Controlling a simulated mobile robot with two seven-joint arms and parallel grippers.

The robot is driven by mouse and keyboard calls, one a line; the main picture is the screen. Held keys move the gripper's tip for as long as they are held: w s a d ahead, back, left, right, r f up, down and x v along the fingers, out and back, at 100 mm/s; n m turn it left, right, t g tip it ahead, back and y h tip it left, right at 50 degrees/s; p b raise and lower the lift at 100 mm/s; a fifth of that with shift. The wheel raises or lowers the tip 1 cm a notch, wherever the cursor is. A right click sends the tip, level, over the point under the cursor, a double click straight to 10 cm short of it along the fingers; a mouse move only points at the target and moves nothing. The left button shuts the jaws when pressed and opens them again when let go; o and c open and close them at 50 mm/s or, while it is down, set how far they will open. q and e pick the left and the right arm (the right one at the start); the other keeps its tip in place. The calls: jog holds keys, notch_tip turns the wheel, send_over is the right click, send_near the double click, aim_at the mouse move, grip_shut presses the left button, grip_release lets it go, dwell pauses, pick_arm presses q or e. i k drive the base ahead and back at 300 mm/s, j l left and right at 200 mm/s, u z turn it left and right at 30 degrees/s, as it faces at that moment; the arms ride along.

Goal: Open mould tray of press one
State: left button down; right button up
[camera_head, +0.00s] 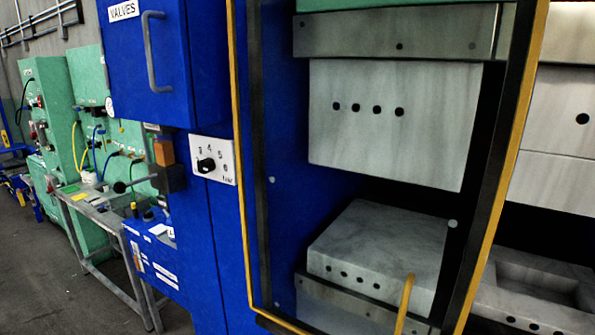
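A blue press fills the middle and right, with a yellow-edged dark frame (241,150) around its opening. Inside, a pale grey upper block (400,150) with a row of holes hangs over a lower grey block (385,240). The lower block also has a row of holes in its front and sits on a grey plate (345,303). Neither of my grippers is in view.
A blue cabinet labelled VALVES (123,11) has a grey handle (156,52). Below it are a numbered dial (206,165) and a lever with a black knob (120,187). A metal table (105,213) and green machines (87,80) stand left. Floor (40,270) is clear at lower left.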

aim_at(535, 303)
jog(key=z, duration=1.45)
jog(key=i+l+u, duration=0.3)
jog(key=u, duration=0.15)
jog(key=i+l+u, duration=0.25)
jog(key=l+u, duration=0.2)
